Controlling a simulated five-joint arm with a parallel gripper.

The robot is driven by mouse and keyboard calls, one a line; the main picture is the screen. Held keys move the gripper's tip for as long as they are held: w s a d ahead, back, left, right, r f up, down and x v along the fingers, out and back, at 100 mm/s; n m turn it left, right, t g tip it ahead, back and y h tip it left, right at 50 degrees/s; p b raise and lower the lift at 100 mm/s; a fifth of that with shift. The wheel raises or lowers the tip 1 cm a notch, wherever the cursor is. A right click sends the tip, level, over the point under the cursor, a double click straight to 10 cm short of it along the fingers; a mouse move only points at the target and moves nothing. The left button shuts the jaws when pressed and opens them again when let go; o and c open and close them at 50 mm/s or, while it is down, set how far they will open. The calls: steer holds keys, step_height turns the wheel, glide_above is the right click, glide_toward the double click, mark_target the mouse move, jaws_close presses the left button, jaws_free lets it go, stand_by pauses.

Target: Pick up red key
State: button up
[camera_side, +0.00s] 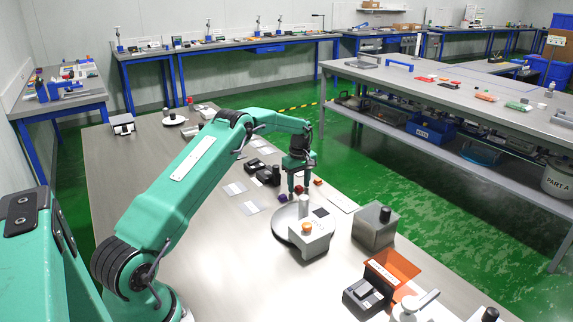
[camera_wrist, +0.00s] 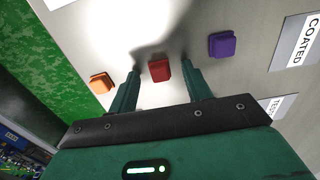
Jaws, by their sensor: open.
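The red key (camera_wrist: 160,70) is a small red block on the pale work surface in the wrist view. It lies between and just beyond the two open fingers of my gripper (camera_wrist: 160,75). In the side view the red key (camera_side: 298,189) shows small and dark red below my gripper (camera_side: 298,184), which points down over the table. The fingers look apart from the red key on both sides, and nothing is held. Whether the fingertips are at table height is hard to tell.
A purple key (camera_wrist: 222,45) lies to the right and an orange key (camera_wrist: 102,83) to the left in the wrist view. A COATED label (camera_wrist: 298,42) is at the right.

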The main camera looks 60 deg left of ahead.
mark_target(300, 187)
stand_by(0.5)
steer(key=c, duration=1.1)
steer(key=shift+o, duration=0.2)
steer(key=shift+r, duration=0.75)
steer(key=r, duration=0.3)
steer(key=shift+d, duration=0.25)
steer(key=d+r, duration=0.6)
steer(key=d, duration=0.5)
steer(key=shift+s+r, duration=0.2)
steer(key=shift+s, duration=0.2)
